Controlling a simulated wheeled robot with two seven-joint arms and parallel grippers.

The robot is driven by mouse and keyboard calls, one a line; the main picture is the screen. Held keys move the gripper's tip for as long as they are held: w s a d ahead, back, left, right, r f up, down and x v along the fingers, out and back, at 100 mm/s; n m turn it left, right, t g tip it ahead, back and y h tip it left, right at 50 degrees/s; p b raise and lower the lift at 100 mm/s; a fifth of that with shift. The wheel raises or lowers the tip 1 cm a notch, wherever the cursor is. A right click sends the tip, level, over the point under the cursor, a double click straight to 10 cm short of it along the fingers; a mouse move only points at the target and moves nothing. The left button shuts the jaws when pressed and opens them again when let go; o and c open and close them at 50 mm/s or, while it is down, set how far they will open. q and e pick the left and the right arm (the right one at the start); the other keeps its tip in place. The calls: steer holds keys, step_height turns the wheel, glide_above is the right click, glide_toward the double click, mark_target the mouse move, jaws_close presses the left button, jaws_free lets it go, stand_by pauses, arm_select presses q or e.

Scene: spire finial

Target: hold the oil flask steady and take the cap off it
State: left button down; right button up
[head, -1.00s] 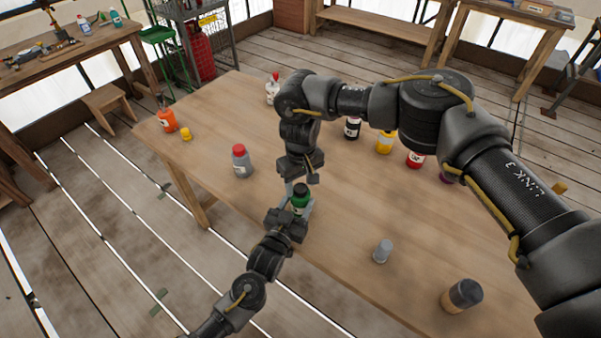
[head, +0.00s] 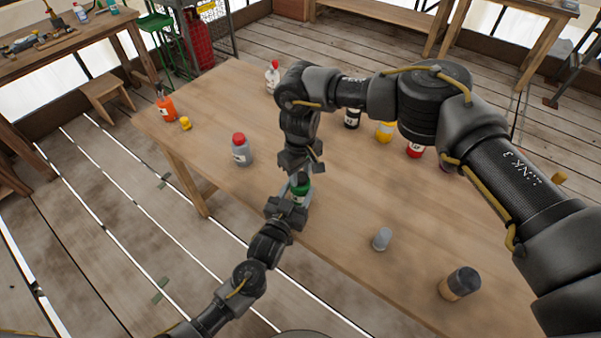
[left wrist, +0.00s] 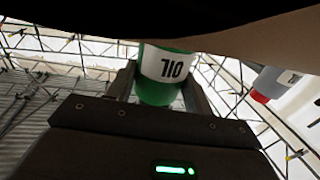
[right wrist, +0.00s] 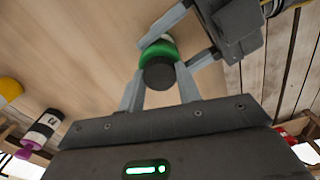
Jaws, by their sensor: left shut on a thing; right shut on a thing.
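The oil flask (head: 301,188) is green with a white band and stands upright at the table's near edge. Its OIL label (left wrist: 165,66) shows upside down in the left wrist view. My left gripper (head: 297,192) is shut around the flask's body from the near side. My right gripper (head: 302,173) points down from above, shut on the dark cap (right wrist: 160,74), which sits between its fingers in the right wrist view. The cap lines up with the flask's green top (right wrist: 158,52); I see no gap between them. In the head view the right gripper largely hides the cap.
The wooden table (head: 340,210) also holds a grey bottle with a red cap (head: 241,150), a small grey item (head: 382,239) and a dark-topped jar (head: 460,283). An orange bottle (head: 166,107) stands at the far left. More bottles stand behind my right arm. Table between them is bare.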

steer(key=n, duration=0.7)
steer(key=shift+n, duration=0.3)
steer(key=n, duration=0.4)
steer(key=shift+n, duration=0.4)
steer(key=n, duration=0.2)
steer(key=shift+n, duration=0.3)
steer(key=n, duration=1.5)
steer(key=shift+r+n, duration=0.1)
steer(key=shift+n, duration=0.2)
steer(key=n, duration=0.2)
steer(key=shift+n, duration=0.3)
steer(key=n, duration=0.8)
